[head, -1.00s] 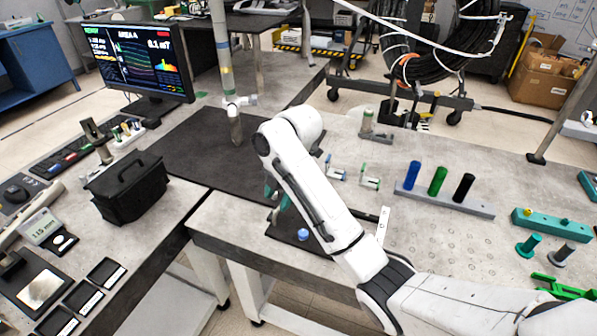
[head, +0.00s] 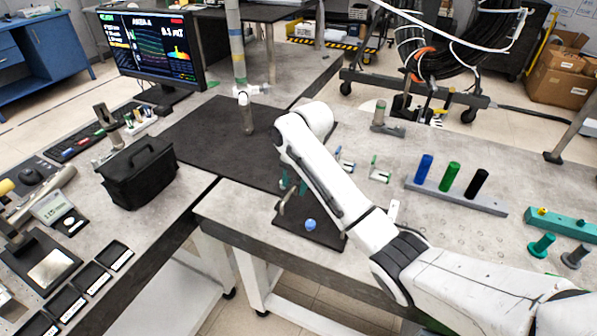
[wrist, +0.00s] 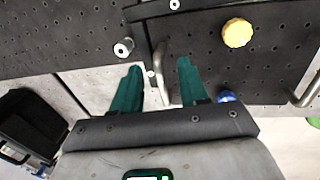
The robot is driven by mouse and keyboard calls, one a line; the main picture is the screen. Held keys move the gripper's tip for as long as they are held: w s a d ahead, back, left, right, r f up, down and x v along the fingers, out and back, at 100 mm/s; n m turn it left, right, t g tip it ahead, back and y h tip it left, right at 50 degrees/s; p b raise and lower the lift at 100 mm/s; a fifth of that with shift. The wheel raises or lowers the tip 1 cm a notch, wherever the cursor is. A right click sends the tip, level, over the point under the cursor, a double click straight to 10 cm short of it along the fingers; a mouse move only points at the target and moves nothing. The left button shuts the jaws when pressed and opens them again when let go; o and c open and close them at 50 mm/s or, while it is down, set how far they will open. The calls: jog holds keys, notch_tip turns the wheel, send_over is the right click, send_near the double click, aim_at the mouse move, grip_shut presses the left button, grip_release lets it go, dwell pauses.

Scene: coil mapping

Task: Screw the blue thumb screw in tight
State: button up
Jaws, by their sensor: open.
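The blue thumb screw (head: 310,224) sits on a small dark plate (head: 322,238) near the front edge of the bench, below my gripper in the head view. In the wrist view only part of the blue screw (wrist: 226,97) shows, just right of the right finger and partly covered by my gripper body. My gripper (wrist: 158,66) has its two teal fingers apart, with nothing held between them. A bent metal handle shows between the fingers, below them. In the head view my arm hides much of my gripper.
A yellow knob (wrist: 237,33) stands on the perforated dark plate. A rack with blue, green and black cylinders (head: 455,198) stands to the right. A black bag (head: 137,172) and a monitor (head: 152,50) are left. The dark mat (head: 215,135) has free room.

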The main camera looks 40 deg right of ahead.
jog(key=shift+w+f, duration=0.15)
jog(key=shift+f, duration=0.55)
jog(key=shift+a, duration=0.1)
jog(key=shift+c, duration=0.2)
grip_shut()
jog(key=shift+w+d+r, duration=0.25)
jog(key=shift+w+d, duration=0.15)
jog(key=shift+d, duration=0.15)
dwell(1.5)
jog(key=shift+c, duration=2.4)
grip_release()
jog(key=shift+o, duration=1.4)
jog(key=shift+w+d+f, duration=0.1)
jog(key=shift+f, duration=0.05)
jog(key=shift+o, duration=1.2)
jog(key=shift+a, duration=0.2)
